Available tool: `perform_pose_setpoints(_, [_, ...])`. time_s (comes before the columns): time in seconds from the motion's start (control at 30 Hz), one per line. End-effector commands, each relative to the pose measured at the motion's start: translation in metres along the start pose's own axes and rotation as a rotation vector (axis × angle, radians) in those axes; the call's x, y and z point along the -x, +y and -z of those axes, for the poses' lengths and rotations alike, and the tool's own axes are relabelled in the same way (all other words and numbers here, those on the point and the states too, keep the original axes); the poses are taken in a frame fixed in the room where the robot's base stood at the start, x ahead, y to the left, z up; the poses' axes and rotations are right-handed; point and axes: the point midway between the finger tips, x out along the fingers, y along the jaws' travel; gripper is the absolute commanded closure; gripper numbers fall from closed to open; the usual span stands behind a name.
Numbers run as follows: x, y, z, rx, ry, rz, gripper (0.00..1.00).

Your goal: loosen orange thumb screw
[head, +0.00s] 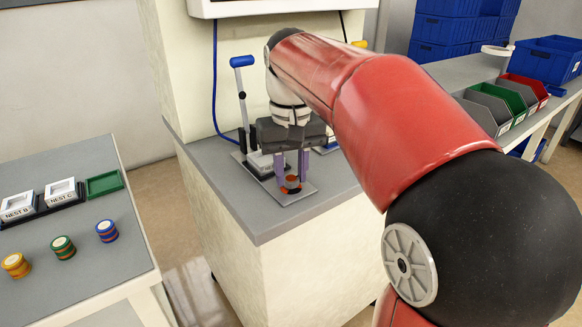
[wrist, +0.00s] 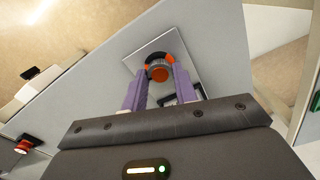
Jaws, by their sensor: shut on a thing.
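The orange thumb screw (wrist: 160,74) shows in the wrist view as an orange disc with a dark ring, between the tips of my gripper (wrist: 160,80). In the head view the orange thumb screw (head: 292,182) is partly covered by the purple fingers of my gripper (head: 292,178). My gripper points down and is shut on the screw from both sides. The screw sits on a light metal plate (head: 303,193) on the grey bench top. I cannot tell how far the screw is turned.
A blue-handled lever (head: 242,62) stands just left of my gripper. Another table at left holds stacked discs (head: 62,247), white nests (head: 62,190) and a green tray (head: 104,184). Coloured bins (head: 508,98) stand on the right bench. A red button (wrist: 24,145) shows in the wrist view.

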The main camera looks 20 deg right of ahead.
Motion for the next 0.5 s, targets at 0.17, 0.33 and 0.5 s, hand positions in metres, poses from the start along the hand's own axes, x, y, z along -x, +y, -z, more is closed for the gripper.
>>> perform_pose_setpoints(0.17, [0.0016, 0.0001, 0.0008, 0.004, 0.006, 0.000, 0.94])
perform_pose_setpoints(0.33, [0.0017, 0.0001, 0.0009, 0.003, 0.007, 0.000, 0.94])
perform_pose_setpoints(0.5, [0.0014, 0.0000, 0.0007, 0.003, 0.005, 0.000, 0.55])
